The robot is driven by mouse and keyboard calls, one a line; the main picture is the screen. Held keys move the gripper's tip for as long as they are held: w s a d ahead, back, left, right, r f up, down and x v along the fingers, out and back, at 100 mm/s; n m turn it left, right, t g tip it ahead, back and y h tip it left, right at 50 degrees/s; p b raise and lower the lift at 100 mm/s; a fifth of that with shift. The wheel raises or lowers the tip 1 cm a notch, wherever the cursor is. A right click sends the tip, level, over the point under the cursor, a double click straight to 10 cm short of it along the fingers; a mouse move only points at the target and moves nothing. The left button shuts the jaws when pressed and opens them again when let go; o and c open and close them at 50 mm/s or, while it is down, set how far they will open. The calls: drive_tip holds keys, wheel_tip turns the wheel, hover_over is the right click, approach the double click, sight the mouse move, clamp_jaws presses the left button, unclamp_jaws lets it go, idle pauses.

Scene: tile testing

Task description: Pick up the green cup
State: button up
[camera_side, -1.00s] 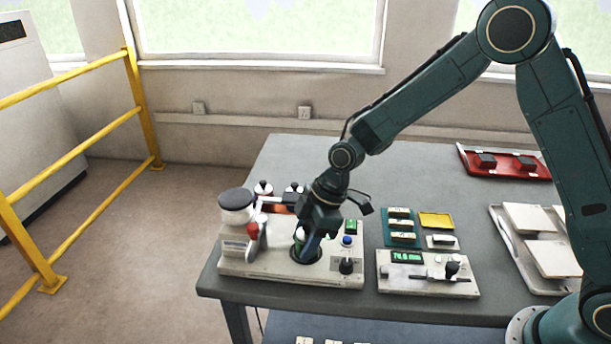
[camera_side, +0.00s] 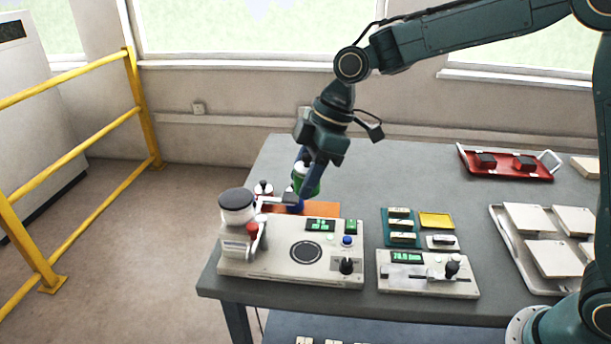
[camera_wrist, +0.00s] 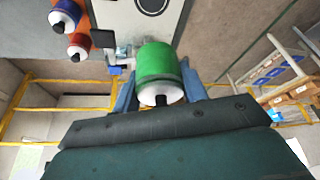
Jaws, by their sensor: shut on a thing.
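The green cup (camera_side: 309,181), with a white top, is held in the air by my gripper (camera_side: 308,178), above the back of the testing machine and the orange mat. My gripper is shut on it, and the cup looks slightly tilted. In the wrist view the green cup (camera_wrist: 158,68) sits between the two blue-grey fingers (camera_wrist: 158,88), its white end and dark knob toward the camera. The near finger hides part of the cup in the side view.
The testing machine (camera_side: 279,268) has an empty round dark plate (camera_side: 306,251). A red tray (camera_side: 508,171) and a tile tray (camera_side: 502,262) are at right.

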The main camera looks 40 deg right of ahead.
sight(305, 155)
drive_tip(key=shift+r, duration=2.1)
drive_tip(key=shift+d+f, duration=0.1)
drive_tip(key=w+d+f, duration=1)
drive_tip(key=d+f, duration=0.4)
drive_tip(key=f, duration=0.1)
drive_tip(key=shift+f, duration=0.2)
drive_tip(key=shift+f, duration=0.15)
drive_tip(key=shift+a+f, duration=0.1)
drive_tip(key=shift+f, duration=2.9)
drive_tip(key=shift+f, duration=0.3)
